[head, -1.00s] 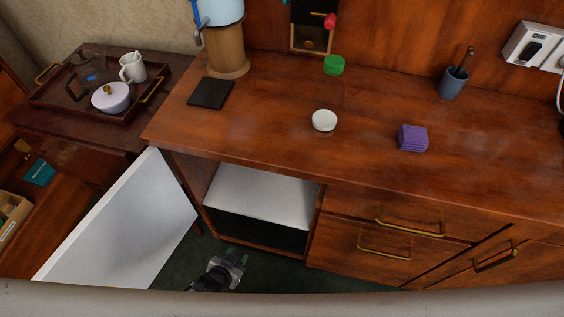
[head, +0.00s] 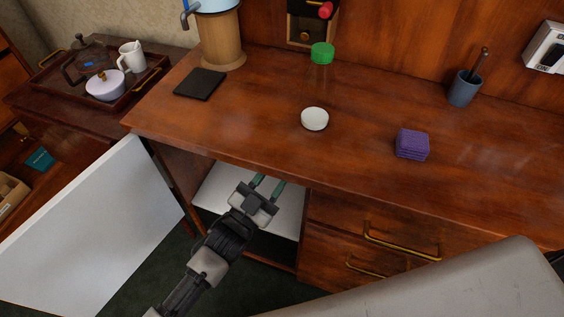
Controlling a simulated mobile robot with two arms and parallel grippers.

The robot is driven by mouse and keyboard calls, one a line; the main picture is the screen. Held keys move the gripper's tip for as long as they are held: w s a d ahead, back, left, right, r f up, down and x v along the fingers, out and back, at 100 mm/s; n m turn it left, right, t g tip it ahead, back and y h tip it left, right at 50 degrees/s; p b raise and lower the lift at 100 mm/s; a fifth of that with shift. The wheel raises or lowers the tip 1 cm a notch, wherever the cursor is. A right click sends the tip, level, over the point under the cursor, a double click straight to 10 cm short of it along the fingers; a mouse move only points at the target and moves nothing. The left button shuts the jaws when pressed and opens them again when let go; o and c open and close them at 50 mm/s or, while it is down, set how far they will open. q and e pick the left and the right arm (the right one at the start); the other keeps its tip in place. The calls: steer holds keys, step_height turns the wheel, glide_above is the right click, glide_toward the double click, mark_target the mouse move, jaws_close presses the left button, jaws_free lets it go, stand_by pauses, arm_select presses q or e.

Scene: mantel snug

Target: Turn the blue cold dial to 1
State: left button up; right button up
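No blue dial can be made out in the head view. My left gripper (head: 268,185) is open and empty, its two green-tipped fingers apart. It is in front of the open compartment under the counter, over the compartment's white surface (head: 220,192) in the picture. The white door (head: 95,225) of the compartment stands open at the left. The dark lower part of the compartment is partly hidden by my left arm. A light blue tank on a wooden stand (head: 221,40), with a tap, is cut off at the top edge. My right gripper is not in view.
The counter (head: 260,110) holds a black mat (head: 200,84), a green-capped jar (head: 322,52), a white round lid (head: 315,118), a purple block (head: 412,144) and a grey cup (head: 465,88). Brass-handled drawers (head: 340,225) are right of the compartment. A tray (head: 137,85) stands left.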

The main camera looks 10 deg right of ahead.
arm_select(q)
steer(key=shift+x, duration=2)
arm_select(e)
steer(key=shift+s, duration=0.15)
arm_select(q)
steer(key=c, duration=0.6)
steer(key=shift+f, duration=0.1)
steer(key=shift+c, duration=0.2)
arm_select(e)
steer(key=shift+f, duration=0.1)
